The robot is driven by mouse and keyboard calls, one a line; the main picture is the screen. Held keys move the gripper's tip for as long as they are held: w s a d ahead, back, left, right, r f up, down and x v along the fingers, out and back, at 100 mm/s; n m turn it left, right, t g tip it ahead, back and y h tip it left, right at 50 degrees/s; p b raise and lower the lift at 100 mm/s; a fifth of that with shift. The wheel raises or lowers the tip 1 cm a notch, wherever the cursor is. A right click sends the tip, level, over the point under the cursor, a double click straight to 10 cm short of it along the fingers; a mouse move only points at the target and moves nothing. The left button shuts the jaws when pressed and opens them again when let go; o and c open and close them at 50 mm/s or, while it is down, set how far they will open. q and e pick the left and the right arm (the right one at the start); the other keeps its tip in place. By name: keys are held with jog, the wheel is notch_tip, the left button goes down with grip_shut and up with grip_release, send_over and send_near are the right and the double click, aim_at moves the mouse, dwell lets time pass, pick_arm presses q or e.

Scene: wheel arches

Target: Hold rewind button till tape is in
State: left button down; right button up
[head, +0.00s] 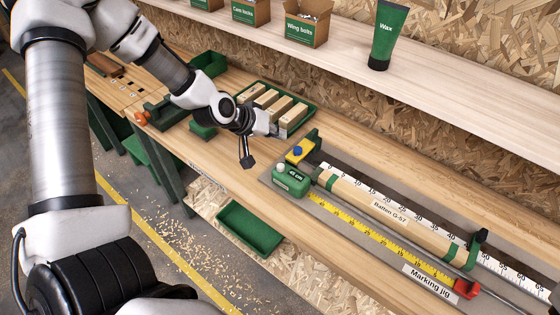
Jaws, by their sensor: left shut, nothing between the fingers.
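The green tape case (290,182), with a "45 cm" label, sits at the left end of the marking jig. A pale round button (281,168) is on its top. The yellow tape (375,242) is drawn out along the jig to a red end piece (466,289). Beside the case is a yellow block (299,151) with a blue knob. My left gripper (274,130) is shut and empty, up and left of the case, apart from it, near the tray of wooden blocks. My right gripper is not in view.
A batten (390,209) lies along the jig behind the tape, with a dark clamp (478,240) toward its right end. A green tray (290,119) of wooden blocks is behind my gripper. An empty green bin (250,228) hangs at the bench front. A shelf (440,85) runs above.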

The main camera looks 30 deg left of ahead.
aim_at(279, 166)
pick_arm(q)
jog(key=shift+w+d+f, duration=0.1)
jog(key=shift+w+f, duration=0.1)
jog(key=shift+f, duration=0.05)
notch_tip(279, 166, down, 9)
jog(key=b, duration=0.8)
jog(key=shift+s+r, duration=0.1)
jog(key=shift+r, duration=0.1)
dwell(0.8)
jog(key=shift+f+b, duration=0.4)
jog(key=shift+b, duration=0.1)
jog(key=shift+f+b, duration=0.5)
dwell(0.5)
jog(key=shift+r, duration=0.1)
jog(key=shift+r+p, duration=0.85)
jog(key=shift+p, duration=0.05)
